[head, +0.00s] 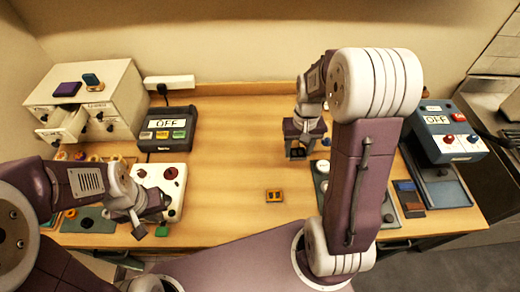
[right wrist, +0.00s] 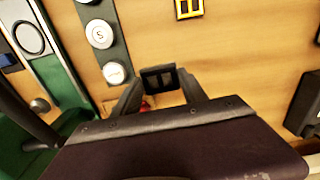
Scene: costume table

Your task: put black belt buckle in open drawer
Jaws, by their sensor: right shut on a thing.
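The black belt buckle (head: 297,153) is a small dark two-slot frame just above the table, right of centre. My right gripper (head: 299,154) is shut on it; in the right wrist view the buckle (right wrist: 160,78) sits between the fingertips. The open drawer (head: 68,127) is pulled out from the white cabinet (head: 120,92) at the far left. Its inside is only partly seen. My left gripper (head: 152,220) is open and empty at the left front, beside a cream box with knobs (head: 160,187).
A yellow buckle (head: 274,196) lies mid-table. A black box marked OFF (head: 168,130) stands between the cabinet and the clear wood. A blue box marked OFF (head: 448,132) stands at the right. Small coloured pieces lie below the drawer. Two small things lie on the cabinet top.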

